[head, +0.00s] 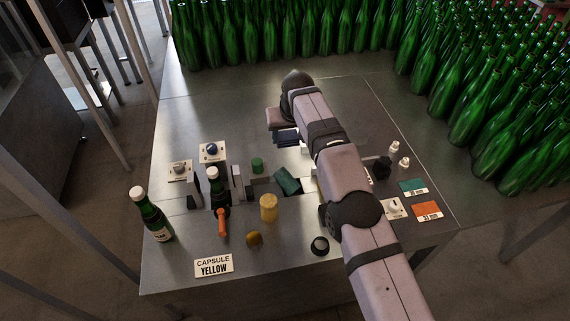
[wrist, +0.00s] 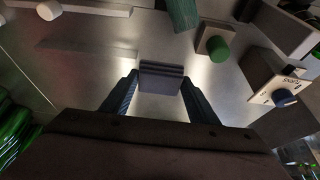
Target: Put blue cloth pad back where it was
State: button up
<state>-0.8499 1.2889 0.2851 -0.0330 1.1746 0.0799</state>
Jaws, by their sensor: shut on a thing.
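The blue cloth pad (wrist: 161,78) shows in the wrist view as a dark blue-grey, layered block between my two fingertips. My gripper (wrist: 160,84) is shut on it, with one dark blue finger on each side. In the head view my gripper (head: 286,136) is over the back middle of the steel table, and the pad is hard to tell from the dark fingers there. Bare metal shows around the pad in the wrist view; whether it touches the table I cannot tell.
A teal cloth (head: 287,181) lies nearer the front, beside a green capsule (head: 257,165). Many green bottles (head: 300,32) line the back.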

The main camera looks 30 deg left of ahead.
aim_at(286, 140)
jog(key=shift+s+a, duration=0.25)
jog(key=shift+s, duration=0.05)
notch_tip(286, 140, down, 3)
jog(key=b, duration=0.3)
jog(key=shift+f, duration=0.15)
jog(key=shift+f+p, duration=1.2)
jog(key=shift+f, duration=2.15)
jog(key=shift+f+b, duration=0.25)
jog(key=shift+b, duration=0.05)
jog(key=o, duration=1)
jog(key=shift+r, duration=0.1)
jog(key=shift+r, duration=0.25)
